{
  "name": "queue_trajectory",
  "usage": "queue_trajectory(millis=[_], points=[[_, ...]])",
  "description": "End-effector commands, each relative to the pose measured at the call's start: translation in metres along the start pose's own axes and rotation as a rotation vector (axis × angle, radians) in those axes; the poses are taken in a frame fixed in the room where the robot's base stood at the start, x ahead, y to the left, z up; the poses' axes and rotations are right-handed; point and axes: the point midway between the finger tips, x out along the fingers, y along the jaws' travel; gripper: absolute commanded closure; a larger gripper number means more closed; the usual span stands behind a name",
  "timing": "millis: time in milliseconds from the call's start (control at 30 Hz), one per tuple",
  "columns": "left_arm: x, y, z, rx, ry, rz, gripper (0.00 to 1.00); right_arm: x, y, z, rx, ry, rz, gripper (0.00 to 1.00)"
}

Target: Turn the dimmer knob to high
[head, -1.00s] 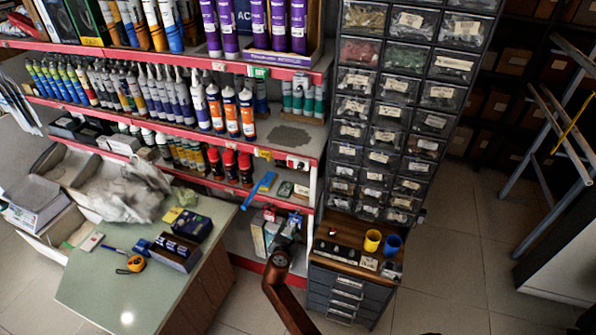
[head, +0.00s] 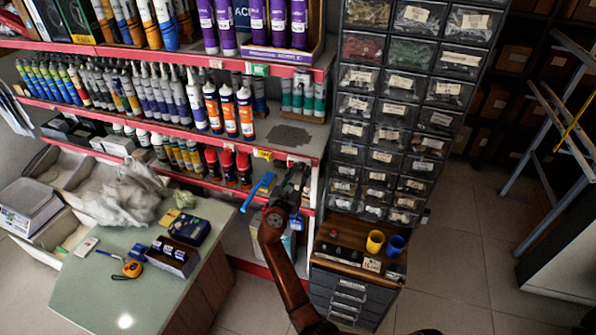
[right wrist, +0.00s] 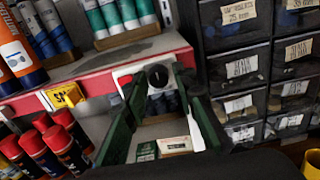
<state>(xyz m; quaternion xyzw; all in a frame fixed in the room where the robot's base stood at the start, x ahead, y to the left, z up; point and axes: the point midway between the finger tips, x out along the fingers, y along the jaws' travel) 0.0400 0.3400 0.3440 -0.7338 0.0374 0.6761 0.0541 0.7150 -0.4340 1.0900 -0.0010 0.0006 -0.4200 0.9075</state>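The dimmer is a white plate with a round black knob (right wrist: 158,76), fixed on the red shelf edge in the right wrist view. A small white mark shows on the knob; I cannot read its setting. In the head view my right gripper (head: 291,182) is up at the shelf edge and covers the dimmer. In the right wrist view the right gripper's two green fingers (right wrist: 161,88) are spread apart, with the knob between their tips in the picture. Nothing is held, and I cannot tell whether the fingers touch the knob. My left gripper is not in view.
Red-capped cans (right wrist: 60,140) stand to the left. A drawer cabinet (head: 385,130) stands close on the right, with yellow (head: 375,241) and blue (head: 396,245) cups below.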

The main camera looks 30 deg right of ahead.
Motion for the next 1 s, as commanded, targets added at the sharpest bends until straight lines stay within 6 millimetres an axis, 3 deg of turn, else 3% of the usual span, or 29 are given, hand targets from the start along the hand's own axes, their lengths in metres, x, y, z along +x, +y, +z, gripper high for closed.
queue_trajectory(millis=[300,667,1000], points=[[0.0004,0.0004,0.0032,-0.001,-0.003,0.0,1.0,0.0013,0.0026,0.0005,0.001,0.0,0.005,0.75],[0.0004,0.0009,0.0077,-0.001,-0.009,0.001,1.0,0.0014,0.002,0.0003,0.001,0.0,0.005,1.0],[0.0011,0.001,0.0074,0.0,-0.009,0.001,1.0,0.0021,0.0004,0.0001,0.023,0.0,0.003,1.0]])
